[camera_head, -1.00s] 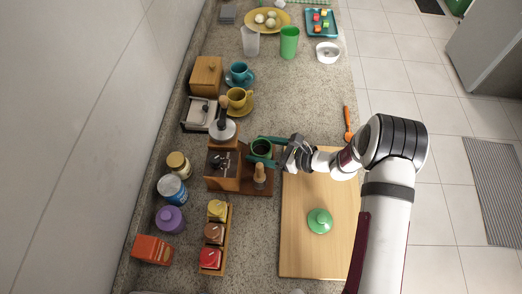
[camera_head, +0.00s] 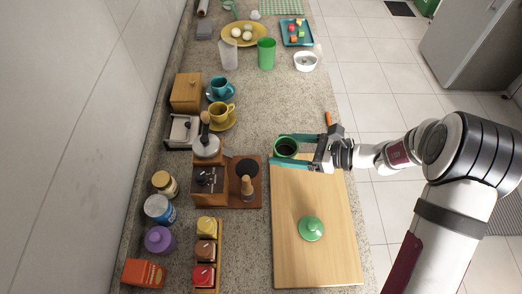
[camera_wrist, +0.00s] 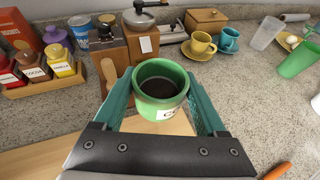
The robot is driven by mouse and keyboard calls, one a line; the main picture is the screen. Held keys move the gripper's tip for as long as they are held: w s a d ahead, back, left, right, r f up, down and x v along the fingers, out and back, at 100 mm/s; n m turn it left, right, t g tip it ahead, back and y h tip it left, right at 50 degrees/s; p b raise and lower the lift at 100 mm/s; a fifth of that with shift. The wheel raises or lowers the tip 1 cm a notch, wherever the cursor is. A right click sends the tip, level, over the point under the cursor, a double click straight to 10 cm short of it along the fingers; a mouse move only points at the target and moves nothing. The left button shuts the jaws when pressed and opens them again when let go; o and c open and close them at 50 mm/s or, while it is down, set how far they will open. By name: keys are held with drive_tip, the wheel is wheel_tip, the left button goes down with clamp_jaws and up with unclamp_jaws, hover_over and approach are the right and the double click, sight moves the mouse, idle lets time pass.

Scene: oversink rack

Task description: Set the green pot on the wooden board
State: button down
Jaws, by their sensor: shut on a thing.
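The green pot (camera_head: 286,149) is open-topped and dark inside, with a white label that shows in the wrist view (camera_wrist: 161,88). My gripper (camera_head: 286,151) is shut on it, one finger on each side. The pot is upright over the far left end of the wooden board (camera_head: 293,197); I cannot tell whether it touches the board. A green lid with a knob (camera_head: 312,228) lies on the near part of the board.
Left of the board stand a brown wooden stand with a tamper (camera_head: 247,186), a coffee grinder (camera_head: 207,180) and a rack of small jars (camera_head: 206,252). An orange-handled tool (camera_wrist: 277,171) lies near the board's far right corner. The middle of the board is clear.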

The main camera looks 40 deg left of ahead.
drive_tip(key=shift+v, duration=1.2)
drive_tip(key=w+d, duration=0.2)
drive_tip(key=d, duration=1.4)
hover_over(305, 190)
drive_tip(key=f, duration=0.5)
drive_tip(key=shift+d+f, duration=0.2)
drive_tip(key=shift+f, duration=0.15)
wheel_tip(305, 190, down, 4)
drive_tip(key=shift+a+f, duration=0.1)
drive_tip(key=shift+a, duration=0.05)
drive_tip(key=shift+f, duration=0.1)
